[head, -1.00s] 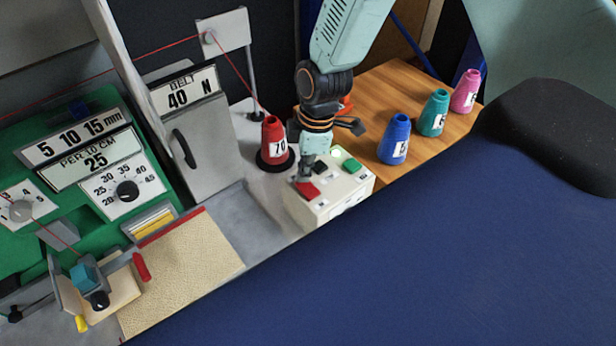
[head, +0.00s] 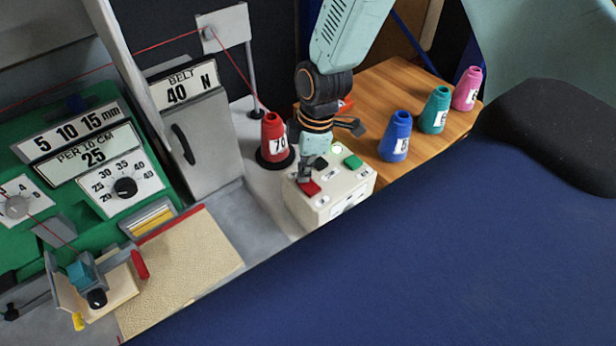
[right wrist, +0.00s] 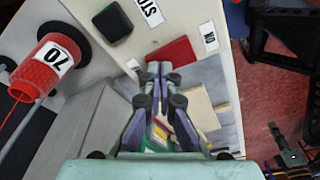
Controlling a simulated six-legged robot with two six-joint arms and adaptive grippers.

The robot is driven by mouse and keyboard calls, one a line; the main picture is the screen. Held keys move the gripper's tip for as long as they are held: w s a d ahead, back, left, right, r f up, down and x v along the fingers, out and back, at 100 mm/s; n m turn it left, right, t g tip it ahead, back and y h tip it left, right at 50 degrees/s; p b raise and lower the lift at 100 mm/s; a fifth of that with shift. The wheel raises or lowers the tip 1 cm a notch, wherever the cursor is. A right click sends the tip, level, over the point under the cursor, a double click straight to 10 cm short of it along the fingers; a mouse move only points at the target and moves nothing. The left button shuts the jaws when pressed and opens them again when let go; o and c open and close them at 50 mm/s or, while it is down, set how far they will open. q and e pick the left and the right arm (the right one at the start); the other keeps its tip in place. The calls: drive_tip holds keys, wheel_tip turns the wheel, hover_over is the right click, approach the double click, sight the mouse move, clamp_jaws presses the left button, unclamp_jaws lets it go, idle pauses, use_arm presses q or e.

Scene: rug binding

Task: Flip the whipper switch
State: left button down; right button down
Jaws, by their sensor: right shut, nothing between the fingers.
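A pale control box (head: 345,192) stands in the middle of the head view. On its top are a red switch (head: 309,187), a black switch (head: 320,163) and a green switch (head: 353,161), with small labels too small to read there. My right gripper (head: 304,176) is shut and empty, pointing down at the box with its tips close to the red switch. In the right wrist view its tips (right wrist: 155,68) overlap the near edge of the red switch (right wrist: 170,55); contact cannot be told. The black switch (right wrist: 112,21) is beyond, to the left. My left gripper is not in view.
A red cone (head: 272,139) marked 70 stands just left of the box, with red thread rising from it. Blue (head: 396,140), teal (head: 435,112) and pink (head: 467,90) cones stand on the wooden table (head: 380,85). A green dial panel (head: 80,205) is at left.

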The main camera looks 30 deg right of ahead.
drive_tip(key=shift+r+p, duration=3.15)
drive_tip(key=shift+r, duration=0.35)
drive_tip(key=shift+f, duration=0.15)
